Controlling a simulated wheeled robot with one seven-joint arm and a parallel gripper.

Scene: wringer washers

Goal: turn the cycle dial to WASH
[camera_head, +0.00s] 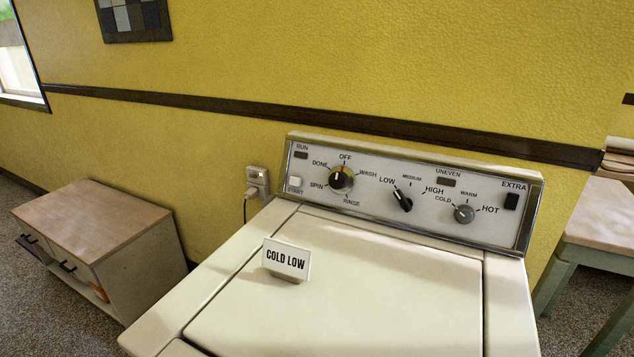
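The cycle dial (341,178) is a round black knob on the left part of the washer's control panel (400,232). Around it are the labels OFF at the top, WASH at the upper right, RINSE at the lower right, SPIN at the left and DONE at the upper left. A light mark shows on the knob, but it is too small to tell for certain which label it points to. My gripper is not in view, and nothing covers the dial.
Right of the dial are a black level knob (403,201) and a grey temperature knob (464,214). A START button (295,182) sits to its left. A COLD LOW card (286,260) stands on the washer lid (350,310). A low cabinet (90,222) stands left, a table (602,215) right.

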